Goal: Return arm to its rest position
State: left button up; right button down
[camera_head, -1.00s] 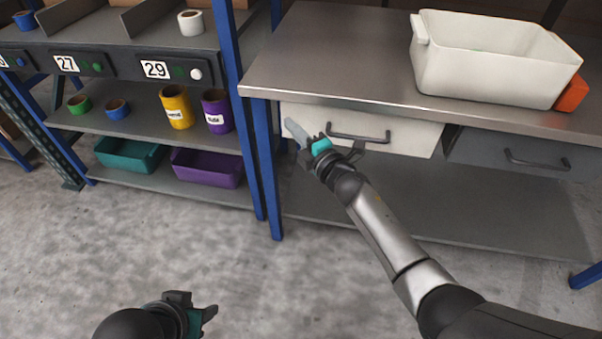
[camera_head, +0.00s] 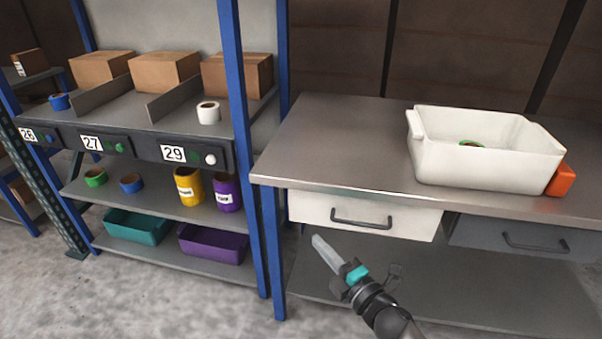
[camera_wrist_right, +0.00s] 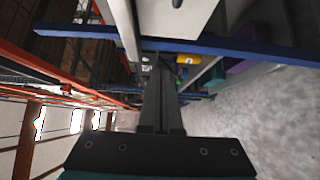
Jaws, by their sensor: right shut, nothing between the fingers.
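My right gripper (camera_head: 328,256) is in the lower middle of the head view, in front of the workbench and below the white drawer (camera_head: 365,215). Its fingers are shut with nothing between them, and it stands apart from the drawer. In the right wrist view the closed fingers (camera_wrist_right: 162,100) point away over the floor towards the shelving. My left gripper is out of the head view.
The metal workbench (camera_head: 330,150) carries a white bin (camera_head: 485,170) with a green roll inside and an orange item (camera_head: 561,180). A shelf rack (camera_head: 150,200) with tape rolls, boxes and bins stands left. Grey floor (camera_head: 190,300) is clear.

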jog(key=s+d+f+m+g+h+p, duration=0.3)
jog(key=s+d+f+m+h, duration=0.25)
jog(key=f, duration=0.45)
jog(key=s+d+f+m+g+h+p, duration=0.25)
jog(key=s+d+f+m, duration=0.35)
jog(key=s+f, duration=0.4)
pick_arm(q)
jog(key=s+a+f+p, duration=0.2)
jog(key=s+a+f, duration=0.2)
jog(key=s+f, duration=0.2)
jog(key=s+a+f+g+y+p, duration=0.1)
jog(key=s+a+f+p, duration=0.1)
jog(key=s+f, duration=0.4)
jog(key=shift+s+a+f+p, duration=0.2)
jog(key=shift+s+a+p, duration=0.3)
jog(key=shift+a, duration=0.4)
pick_arm(e)
jog(key=s+d+f+m+g, duration=0.1)
jog(key=s+f+m+g, duration=0.3)
jog(key=s, duration=0.8)
jog(key=s+d+f+m+g, duration=0.2)
jog(key=s+f+m+g, duration=0.2)
jog(key=s, duration=0.8)
jog(key=shift+s+f+m+h, duration=0.2)
jog(key=shift+f+m+h, duration=0.2)
jog(key=shift+f+m, duration=0.3)
